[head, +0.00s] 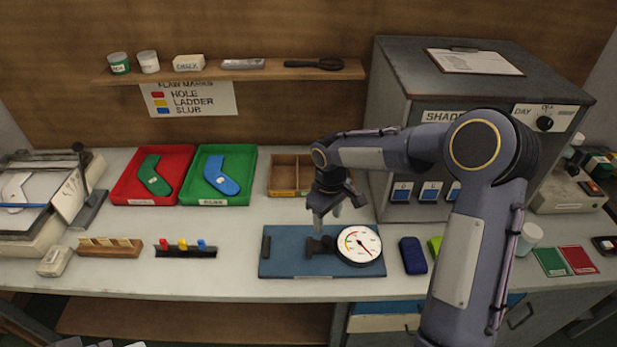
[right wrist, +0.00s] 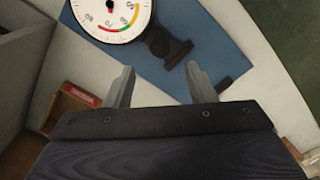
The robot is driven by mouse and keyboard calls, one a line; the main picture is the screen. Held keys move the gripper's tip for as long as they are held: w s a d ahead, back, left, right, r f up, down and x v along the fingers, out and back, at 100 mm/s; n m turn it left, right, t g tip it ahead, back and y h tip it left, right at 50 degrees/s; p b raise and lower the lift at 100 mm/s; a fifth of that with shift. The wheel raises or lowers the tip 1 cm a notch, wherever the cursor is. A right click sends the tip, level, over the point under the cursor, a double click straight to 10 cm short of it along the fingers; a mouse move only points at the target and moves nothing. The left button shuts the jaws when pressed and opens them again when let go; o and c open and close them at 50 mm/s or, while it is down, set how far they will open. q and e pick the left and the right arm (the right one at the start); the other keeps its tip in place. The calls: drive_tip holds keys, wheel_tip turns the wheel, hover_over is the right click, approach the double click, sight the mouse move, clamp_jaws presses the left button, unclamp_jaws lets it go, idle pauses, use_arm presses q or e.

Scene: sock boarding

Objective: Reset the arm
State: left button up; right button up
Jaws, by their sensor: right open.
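My right gripper (head: 337,215) hangs above the blue board (head: 290,262) near the middle of the table. Its fingers are apart and empty, pointing down, and they also show in the right wrist view (right wrist: 161,88). The board carries a round white dial gauge (head: 359,245) with a dark clamp block (head: 320,246) beside it. In the right wrist view the gauge (right wrist: 112,14) lies beyond the fingers, apart from them. My right arm reaches in from the lower right across the table. My left gripper is not in view.
A red tray (head: 122,190) with a green sock shape and a green tray (head: 240,192) with a blue one stand at the back. A wooden box (head: 284,178) and a grey cabinet (head: 392,120) stand behind the gripper. A dark blue object (head: 412,255) lies right of the board.

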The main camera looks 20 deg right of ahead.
drive_tip(key=s+d+r+m+t, duration=0.1)
drive_tip(key=s+d+r+m, duration=0.1)
drive_tip(key=s+r, duration=0.45)
drive_tip(key=s+a+r+m+t+y, duration=0.1)
drive_tip(key=s+r+m+t+y, duration=0.1)
drive_tip(key=s, duration=0.8)
drive_tip(key=s+a+r+m+t+y, duration=0.1)
drive_tip(key=s+r+m+t, duration=0.1)
drive_tip(key=s, duration=0.8)
drive_tip(key=shift+r+m+t+y, duration=0.3)
drive_tip(key=shift+r+m+y, duration=0.1)
drive_tip(key=shift+r+m, duration=0.5)
drive_tip(key=shift+a, duration=0.1)
